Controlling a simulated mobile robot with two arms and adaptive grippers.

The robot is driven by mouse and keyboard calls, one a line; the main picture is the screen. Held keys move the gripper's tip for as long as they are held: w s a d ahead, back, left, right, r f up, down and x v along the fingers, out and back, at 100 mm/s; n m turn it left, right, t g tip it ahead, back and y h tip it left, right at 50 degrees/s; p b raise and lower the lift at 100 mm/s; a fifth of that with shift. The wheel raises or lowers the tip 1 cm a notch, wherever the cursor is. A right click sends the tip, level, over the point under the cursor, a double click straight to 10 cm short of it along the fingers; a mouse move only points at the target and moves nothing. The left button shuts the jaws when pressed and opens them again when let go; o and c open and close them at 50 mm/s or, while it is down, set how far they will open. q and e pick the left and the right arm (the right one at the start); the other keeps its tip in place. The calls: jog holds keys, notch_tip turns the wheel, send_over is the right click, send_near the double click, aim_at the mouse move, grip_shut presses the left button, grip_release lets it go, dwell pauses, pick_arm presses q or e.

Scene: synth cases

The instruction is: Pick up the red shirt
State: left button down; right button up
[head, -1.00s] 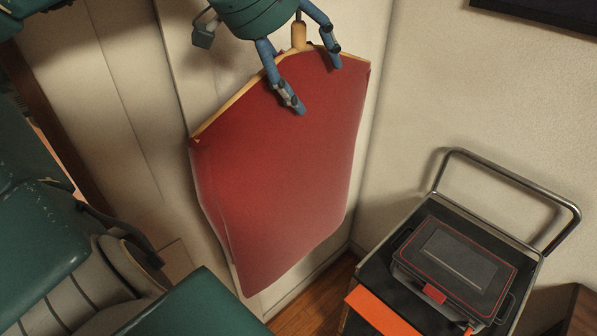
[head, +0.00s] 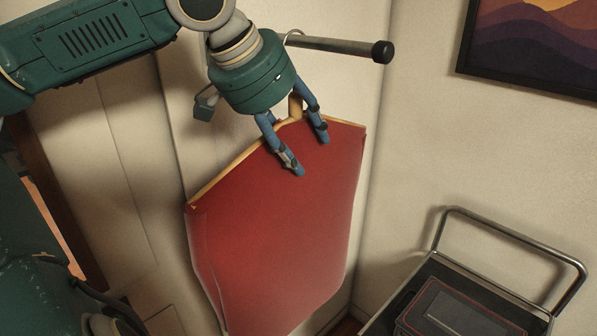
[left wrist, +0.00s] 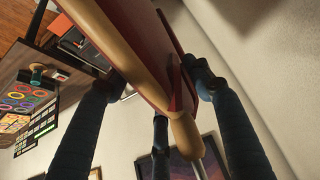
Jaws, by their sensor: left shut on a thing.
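The red shirt (head: 280,230) hangs flat on a wooden hanger (head: 296,104) against the pale wall in the head view. Its lower edge runs out of the picture. My left gripper (head: 311,156) comes down over the top of the shirt beside the hanger's neck, shut on the shirt at its hanger. In the left wrist view the gripper's dark fingers (left wrist: 152,77) stand on both sides of the hanger (left wrist: 115,45) and the red cloth (left wrist: 176,50). The exact contact is partly hidden. My right gripper is not in view.
A metal rod (head: 340,48) with a dark end cap sticks out above the shirt, with a hook ring on it. A cart (head: 445,285) with a metal handle and a black case (head: 450,312) stands at the lower right. A framed picture (head: 530,40) hangs at the upper right.

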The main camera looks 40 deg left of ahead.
pick_arm(q)
jog(key=shift+s+r, duration=0.25)
jog(key=shift+r, duration=0.1)
jog(key=s+r+b, duration=0.1)
jog(key=s+r, duration=0.1)
jog(key=s, duration=0.2)
jog(key=s+r+b, duration=0.1)
jog(key=s+r, duration=0.1)
jog(key=s, duration=0.3)
jog(key=s+a+r+b, duration=0.1)
jog(key=s+r, duration=0.2)
jog(key=s, duration=0.1)
jog(key=shift+s+a+r, duration=0.1)
jog(key=shift+s, duration=0.1)
